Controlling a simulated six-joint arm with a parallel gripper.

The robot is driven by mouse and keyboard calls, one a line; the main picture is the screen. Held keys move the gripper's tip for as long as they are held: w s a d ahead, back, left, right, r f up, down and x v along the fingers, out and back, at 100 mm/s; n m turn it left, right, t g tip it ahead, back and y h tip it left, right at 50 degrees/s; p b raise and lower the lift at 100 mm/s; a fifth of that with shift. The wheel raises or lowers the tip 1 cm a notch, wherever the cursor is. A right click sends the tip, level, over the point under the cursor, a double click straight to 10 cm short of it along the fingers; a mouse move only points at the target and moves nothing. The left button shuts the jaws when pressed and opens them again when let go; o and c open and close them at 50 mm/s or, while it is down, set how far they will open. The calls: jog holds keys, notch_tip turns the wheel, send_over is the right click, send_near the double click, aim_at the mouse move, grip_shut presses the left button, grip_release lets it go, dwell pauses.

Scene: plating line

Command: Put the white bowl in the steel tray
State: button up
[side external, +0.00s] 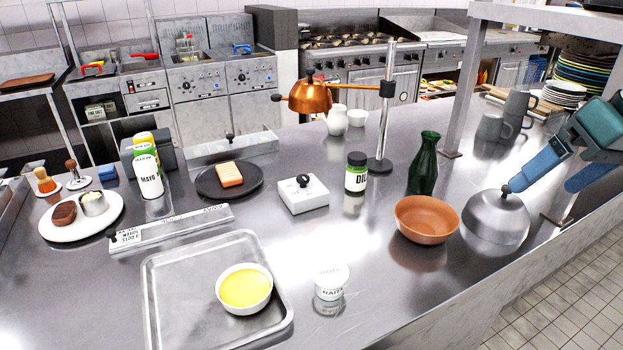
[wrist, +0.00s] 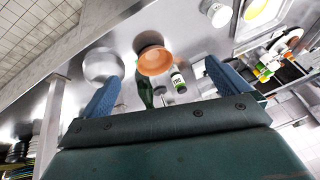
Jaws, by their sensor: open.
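The white bowl (side external: 244,305), filled with something yellow, sits upright inside the steel tray (side external: 185,280), toward its right side. In the wrist view the bowl (wrist: 258,10) is cut by the top edge, with part of the tray (wrist: 238,20) around it. My gripper (side external: 541,188) is open and empty at the far right, well away from the bowl and tray. Its blue fingers also show wide apart in the wrist view (wrist: 165,80). One fingertip appears beside the knob of the steel dome lid (side external: 496,220); I cannot tell whether they touch.
A copper lamp (side external: 310,97) hangs from a post (side external: 385,120).

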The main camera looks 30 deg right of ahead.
jog(key=s+d+f+n+h, duration=0.1)
jog(key=s+d+f+n, duration=0.1)
jog(key=s+d+f, duration=0.2)
jog(key=s, duration=0.2)
jog(key=shift+s+d+f+n+t, duration=0.15)
jog(key=shift+s+f+n+t, duration=0.1)
jog(key=shift+s+n+t, duration=0.05)
